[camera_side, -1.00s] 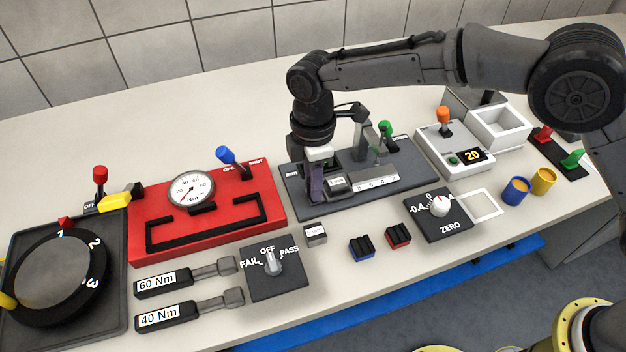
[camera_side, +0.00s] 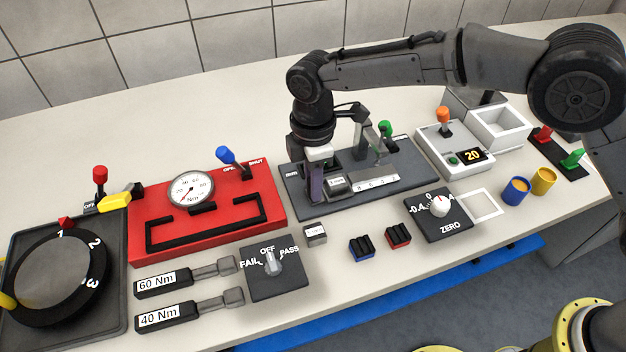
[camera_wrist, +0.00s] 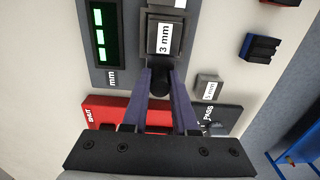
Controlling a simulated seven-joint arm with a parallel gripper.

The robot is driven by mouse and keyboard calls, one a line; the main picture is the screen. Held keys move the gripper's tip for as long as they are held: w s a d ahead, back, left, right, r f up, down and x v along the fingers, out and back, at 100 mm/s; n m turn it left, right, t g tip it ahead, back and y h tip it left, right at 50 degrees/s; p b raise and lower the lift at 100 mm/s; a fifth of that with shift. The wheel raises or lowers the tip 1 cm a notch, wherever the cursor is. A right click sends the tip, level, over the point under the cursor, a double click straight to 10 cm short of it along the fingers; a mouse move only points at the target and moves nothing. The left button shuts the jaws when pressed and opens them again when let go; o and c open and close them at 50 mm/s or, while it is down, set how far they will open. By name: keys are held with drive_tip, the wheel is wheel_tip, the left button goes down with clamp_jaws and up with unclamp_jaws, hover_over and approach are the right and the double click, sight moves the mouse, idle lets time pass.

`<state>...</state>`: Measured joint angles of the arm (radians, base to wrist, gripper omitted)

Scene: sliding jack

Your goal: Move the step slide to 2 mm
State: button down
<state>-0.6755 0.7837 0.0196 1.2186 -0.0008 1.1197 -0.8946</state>
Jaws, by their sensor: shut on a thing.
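The step slide (camera_side: 376,183) is a light stepped bar with small number labels on the dark grey jack base (camera_side: 415,175). A grey block labelled 3 mm (camera_wrist: 165,38) is at its near end in the wrist view; this block also shows in the side view (camera_side: 337,184). My gripper (camera_wrist: 160,84) is shut, with its purple fingers on either side of a dark round knob (camera_wrist: 159,88) next to that block. In the side view my gripper (camera_side: 318,188) is at the left end of the base. A display with green digits (camera_wrist: 100,32), marked mm, lies beside the slide; its reading is unclear.
A loose grey 5 mm block (camera_wrist: 210,88) lies in front of the base. A red gauge fixture (camera_side: 205,215) stands left, a white box reading 20 (camera_side: 455,150) right. A green-knobbed lever (camera_side: 385,129) rises behind the slide. A ZERO dial (camera_side: 438,215) is in front.

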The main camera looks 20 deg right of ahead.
drive_tip(key=shift+a+r, duration=0.15)
drive_tip(key=shift+a, duration=2)
drive_tip(key=c, duration=0.7)
unclamp_jaws()
drive_tip(key=shift+d, duration=0.1)
wheel_tip(320, 180, up, 14)
drive_tip(key=shift+f, duration=0.15)
